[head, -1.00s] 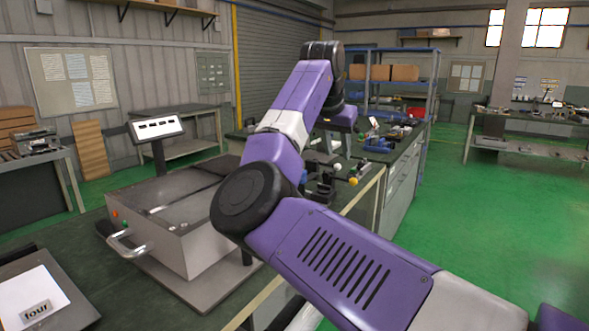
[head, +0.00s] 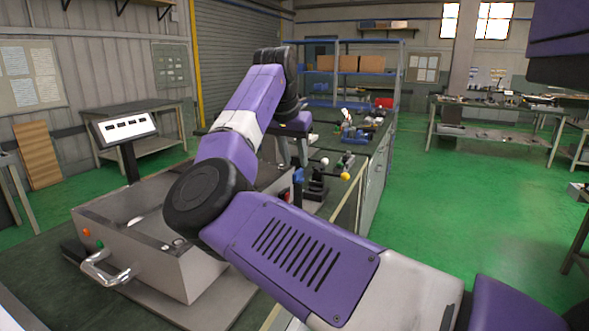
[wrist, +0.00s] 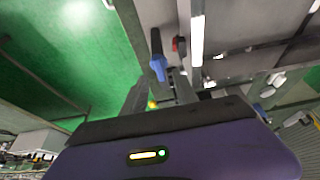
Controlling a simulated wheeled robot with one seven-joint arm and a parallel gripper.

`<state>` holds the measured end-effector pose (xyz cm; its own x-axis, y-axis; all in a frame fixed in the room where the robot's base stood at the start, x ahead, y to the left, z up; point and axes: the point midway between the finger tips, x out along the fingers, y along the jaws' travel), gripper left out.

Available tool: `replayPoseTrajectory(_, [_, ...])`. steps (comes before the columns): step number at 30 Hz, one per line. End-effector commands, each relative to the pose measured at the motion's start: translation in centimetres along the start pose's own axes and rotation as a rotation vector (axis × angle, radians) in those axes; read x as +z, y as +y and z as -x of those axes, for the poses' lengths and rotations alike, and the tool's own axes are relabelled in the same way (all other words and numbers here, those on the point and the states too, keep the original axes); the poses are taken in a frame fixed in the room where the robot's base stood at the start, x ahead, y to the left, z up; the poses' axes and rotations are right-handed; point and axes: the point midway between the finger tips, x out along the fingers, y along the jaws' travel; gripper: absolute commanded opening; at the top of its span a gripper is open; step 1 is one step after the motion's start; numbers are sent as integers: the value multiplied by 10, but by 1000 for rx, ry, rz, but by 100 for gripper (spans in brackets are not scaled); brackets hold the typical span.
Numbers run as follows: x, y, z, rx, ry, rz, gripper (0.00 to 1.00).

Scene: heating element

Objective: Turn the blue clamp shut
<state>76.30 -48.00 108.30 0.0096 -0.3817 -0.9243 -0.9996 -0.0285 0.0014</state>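The blue clamp handle (head: 298,176) stands upright near the bench edge, just below my gripper (head: 292,160) in the head view. In the wrist view, the blue handle (wrist: 158,68) with a dark bar behind it lies between and just beyond the fingertips of my gripper (wrist: 159,82). The two fingers are apart, with nothing seen held between them. Contact with the handle cannot be told. A red knob (wrist: 179,45) shows beside the blue handle. My arm hides part of the clamp's surroundings in the head view.
A metal box with a front handle (head: 105,270) stands on the bench at left, with a display panel (head: 124,127) behind it. A dark fixture with white and yellow knobs (head: 345,176) stands right of the clamp. Green floor (head: 440,210) is open at right.

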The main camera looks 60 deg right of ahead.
Motion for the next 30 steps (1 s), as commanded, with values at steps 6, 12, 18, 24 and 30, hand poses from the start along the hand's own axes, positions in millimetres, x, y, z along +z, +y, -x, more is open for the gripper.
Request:
replayPoseTrajectory(6, [0, 0, -31, 0, 0, -1, 35])
replayPoseTrajectory(12, [0, 0, -41, -1, 0, -1, 35])
replayPoseTrajectory(18, [0, 0, -42, -1, 1, -1, 35])
replayPoseTrajectory(24, [0, 0, -42, -1, 1, -1, 3])
replayPoseTrajectory(30, [0, 0, -42, 0, 1, -1, 0])
